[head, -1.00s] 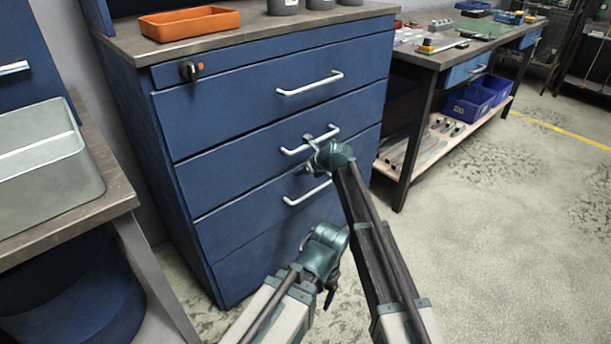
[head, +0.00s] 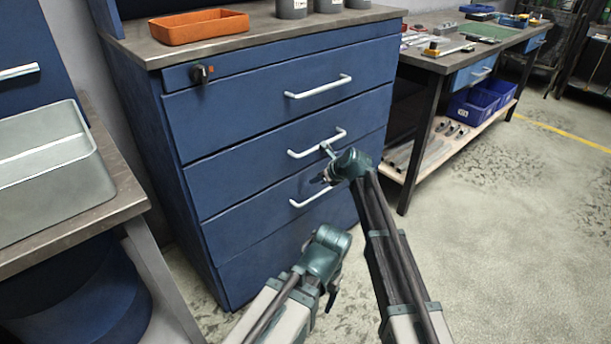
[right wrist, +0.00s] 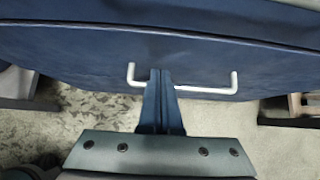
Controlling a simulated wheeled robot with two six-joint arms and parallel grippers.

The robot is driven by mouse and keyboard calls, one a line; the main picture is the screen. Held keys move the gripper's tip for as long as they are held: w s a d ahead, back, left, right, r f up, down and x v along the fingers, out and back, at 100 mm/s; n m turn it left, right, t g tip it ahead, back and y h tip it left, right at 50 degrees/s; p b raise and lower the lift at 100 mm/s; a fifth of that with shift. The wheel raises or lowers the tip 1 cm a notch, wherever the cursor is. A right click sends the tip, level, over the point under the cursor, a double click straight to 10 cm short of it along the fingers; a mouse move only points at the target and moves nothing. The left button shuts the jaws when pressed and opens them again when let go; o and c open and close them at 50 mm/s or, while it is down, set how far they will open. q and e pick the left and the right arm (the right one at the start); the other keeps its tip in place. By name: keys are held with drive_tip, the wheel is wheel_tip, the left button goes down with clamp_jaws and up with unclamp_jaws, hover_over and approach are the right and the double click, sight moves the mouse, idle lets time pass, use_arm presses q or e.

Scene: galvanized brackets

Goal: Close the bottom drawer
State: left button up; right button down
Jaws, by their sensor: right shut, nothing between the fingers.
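The blue drawer cabinet (head: 255,150) stands ahead of me, with white bar handles on its drawer fronts. The lowest handled drawer (head: 245,220) has its handle (head: 298,203) partly covered by my right arm. I cannot see a clear gap showing whether it stands out. My right gripper (head: 326,150) is shut and empty, its tips before the cabinet front near the middle handle (head: 303,153). In the right wrist view the closed fingers (right wrist: 160,74) overlap a white handle (right wrist: 205,91); contact cannot be told. My left gripper (head: 331,292) is low in front of the cabinet, its fingers unclear.
A workbench with a grey metal tray (head: 50,170) is close at the left. An orange tray (head: 198,27) and grey cups lie on the cabinet top. A second bench (head: 440,62) with blue bins (head: 470,105) beneath stands at the right. The floor (head: 500,230) at right is clear.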

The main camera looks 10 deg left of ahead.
drive_tip(key=p+v, duration=0.5)
drive_tip(key=v, duration=0.4)
drive_tip(key=shift+d+r+p, duration=0.25)
drive_tip(key=shift+p, duration=0.1)
drive_tip(key=shift+s, duration=0.1)
drive_tip(key=s+d+f+n+g+h, duration=0.2)
drive_tip(key=s+d+f+n+h, duration=0.15)
drive_tip(key=s+d+n, duration=0.95)
drive_tip(key=s+d+f+n+g+h, duration=0.3)
drive_tip(key=s+d+n+h, duration=0.1)
drive_tip(key=s+d+n, duration=1.05)
drive_tip(key=s+a+n, duration=0.1)
drive_tip(key=s+a, duration=0.2)
drive_tip(key=a, duration=0.4)
drive_tip(key=s+a+n, duration=0.1)
drive_tip(key=s+a, duration=0.3)
drive_tip(key=a, duration=0.2)
wheel_tip(320, 180, up, 30)
drive_tip(key=p, duration=3)
drive_tip(key=shift+a+r+g+h, duration=0.2)
drive_tip(key=shift+a+g+h, duration=0.2)
drive_tip(key=shift+a, duration=0.1)
drive_tip(key=shift+w, duration=0.1)
